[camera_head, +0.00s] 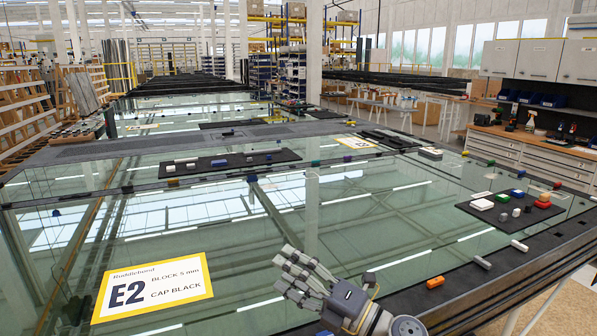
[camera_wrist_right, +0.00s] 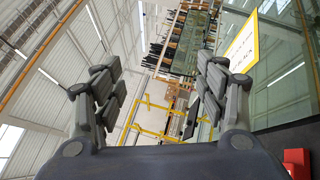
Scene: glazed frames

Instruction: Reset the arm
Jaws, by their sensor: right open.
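My right gripper (camera_head: 302,277) is in the lower middle of the head view, over the near edge of the glass-topped table. Its fingers point up and to the left. In the right wrist view my right gripper (camera_wrist_right: 160,95) shows its two fingers wide apart with nothing between them. It is open and empty. My left gripper is in neither view.
A glass table (camera_head: 250,215) with a dark frame fills the view. An E2 sign (camera_head: 152,288) lies left of the gripper. Dark mats (camera_head: 230,162) hold small blocks, and another mat (camera_head: 522,214) lies right. An orange block (camera_head: 435,282) sits on the near frame.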

